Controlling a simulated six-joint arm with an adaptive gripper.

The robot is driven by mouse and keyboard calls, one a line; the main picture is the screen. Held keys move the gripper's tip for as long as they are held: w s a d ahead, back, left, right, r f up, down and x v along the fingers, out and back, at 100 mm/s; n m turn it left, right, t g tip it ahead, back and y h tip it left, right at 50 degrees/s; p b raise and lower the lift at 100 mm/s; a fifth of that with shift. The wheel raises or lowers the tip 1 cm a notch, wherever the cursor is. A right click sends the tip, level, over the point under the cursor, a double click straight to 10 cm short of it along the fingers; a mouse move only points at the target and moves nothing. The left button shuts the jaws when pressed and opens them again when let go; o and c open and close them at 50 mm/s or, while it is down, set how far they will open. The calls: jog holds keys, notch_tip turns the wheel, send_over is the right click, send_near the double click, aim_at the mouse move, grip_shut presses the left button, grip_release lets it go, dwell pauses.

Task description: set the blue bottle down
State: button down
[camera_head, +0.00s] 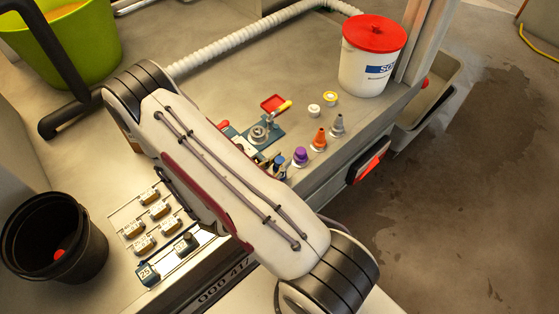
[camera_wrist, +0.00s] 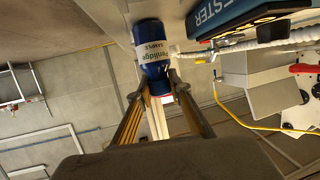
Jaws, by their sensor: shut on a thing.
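The blue bottle (camera_wrist: 155,72) with a white label shows at the top centre of the wrist view. My gripper (camera_wrist: 161,88) is shut on it, with one finger on each side of its near end. The bottle's far end is cut close to the picture's top edge. In the head view my arm covers the gripper, and I cannot tell the held bottle there. Whether the bottle touches a surface is not clear.
On the bench, small bottles with purple (camera_head: 300,156), orange (camera_head: 319,138) and grey (camera_head: 338,124) tops stand in a row near the edge. A white bucket with a red lid (camera_head: 374,33) stands behind them. A black bin (camera_head: 85,222) is at left.

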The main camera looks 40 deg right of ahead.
jog(key=shift+f, duration=0.1)
jog(key=c, duration=1.8)
grip_release()
jog(key=shift+c, duration=0.2)
jog(key=v, duration=1.2)
